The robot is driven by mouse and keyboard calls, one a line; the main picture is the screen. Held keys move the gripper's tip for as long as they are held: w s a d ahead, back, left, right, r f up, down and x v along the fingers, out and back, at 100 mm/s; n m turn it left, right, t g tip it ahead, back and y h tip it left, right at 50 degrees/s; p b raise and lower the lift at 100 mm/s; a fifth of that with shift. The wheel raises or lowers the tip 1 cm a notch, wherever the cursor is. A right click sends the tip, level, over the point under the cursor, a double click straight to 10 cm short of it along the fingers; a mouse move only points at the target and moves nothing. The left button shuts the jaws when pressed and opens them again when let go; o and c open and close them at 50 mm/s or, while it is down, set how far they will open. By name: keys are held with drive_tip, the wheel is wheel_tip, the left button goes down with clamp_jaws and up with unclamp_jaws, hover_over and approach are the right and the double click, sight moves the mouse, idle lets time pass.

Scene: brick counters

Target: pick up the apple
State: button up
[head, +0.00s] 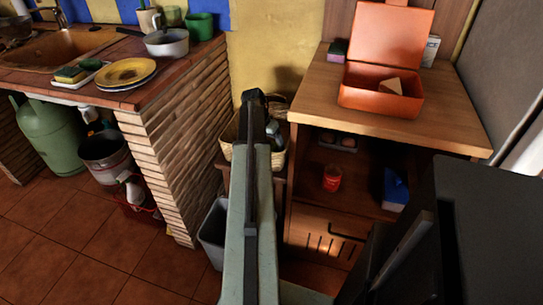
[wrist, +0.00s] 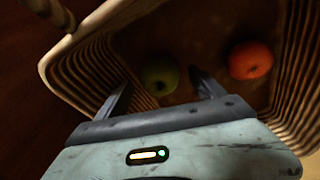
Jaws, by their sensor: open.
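A green apple (wrist: 160,74) lies inside a woven basket (wrist: 85,62) in the wrist view. My gripper (wrist: 161,82) is open, with its fingers pointing into the basket and the apple showing between the fingertips. I cannot tell how far below the fingertips the apple lies. An orange fruit (wrist: 250,60) lies to the right of the right finger. In the head view the basket (head: 228,134) stands between the brick counter and the wooden cabinet; my arm hides much of it, and the apple does not show.
A brick counter (head: 170,160) stands at left. A wooden cabinet (head: 410,120) stands close at right, with an open orange box (head: 375,100) on top and a red jar (head: 332,178) on its shelf. A grey bin (head: 212,235) is on the floor below the basket.

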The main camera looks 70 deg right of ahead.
drive_tip(key=shift+x, duration=0.8)
drive_tip(key=shift+r, duration=0.15)
drive_tip(key=c, duration=1.5)
